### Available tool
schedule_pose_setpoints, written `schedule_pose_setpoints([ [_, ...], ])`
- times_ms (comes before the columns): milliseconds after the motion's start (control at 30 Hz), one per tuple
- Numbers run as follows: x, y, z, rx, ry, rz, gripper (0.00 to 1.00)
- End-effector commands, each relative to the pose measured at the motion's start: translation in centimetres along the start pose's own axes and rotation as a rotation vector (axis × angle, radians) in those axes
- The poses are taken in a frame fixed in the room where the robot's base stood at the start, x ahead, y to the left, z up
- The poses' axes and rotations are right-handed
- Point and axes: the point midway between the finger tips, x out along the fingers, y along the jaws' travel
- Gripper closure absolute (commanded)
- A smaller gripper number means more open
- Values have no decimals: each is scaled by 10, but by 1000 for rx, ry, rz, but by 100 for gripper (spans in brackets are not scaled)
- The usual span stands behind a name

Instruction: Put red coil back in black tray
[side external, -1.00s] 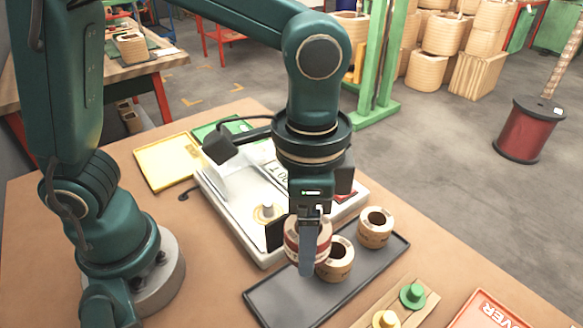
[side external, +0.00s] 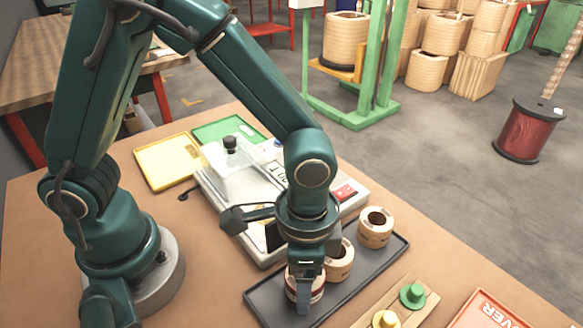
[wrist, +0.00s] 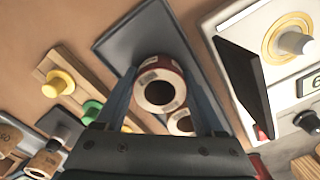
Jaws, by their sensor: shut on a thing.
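The red coil (side external: 291,285), a tan ring with a red band, is held between the fingers of my gripper (side external: 303,292). It is upright at the near left part of the black tray (side external: 372,266), low over or on its floor; I cannot tell if it touches. In the wrist view the red coil (wrist: 160,91) sits between the two fingers of my gripper (wrist: 161,95), with the black tray (wrist: 128,42) beneath. Two tan coils stand in the tray, one (side external: 340,262) close beside the held coil and one (side external: 375,228) at the far end.
A white-grey tester (side external: 230,205) with a peg stands behind the tray. A wooden board with green (side external: 412,295) and yellow (side external: 385,319) pegs lies in front. A red-orange tray (side external: 488,312) is at the front right; yellow (side external: 168,162) and green (side external: 226,130) trays lie behind.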

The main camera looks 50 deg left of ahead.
Motion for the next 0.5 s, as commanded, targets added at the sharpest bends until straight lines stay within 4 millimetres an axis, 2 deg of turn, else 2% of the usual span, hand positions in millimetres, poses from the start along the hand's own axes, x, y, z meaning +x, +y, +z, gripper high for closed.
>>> schedule_pose_setpoints([
  [133, 3, 0, 0, 0, 0, 0, 100],
  [167, 3, 0, 0, 0, 1, 0, 22],
  [200, 3, 0, 0, 0, 1, 0, 6],
  [233, 3, 0, 0, 0, 1, 0, 0],
  [500, 1, 0, 0, 0, 1, 0, 0],
])
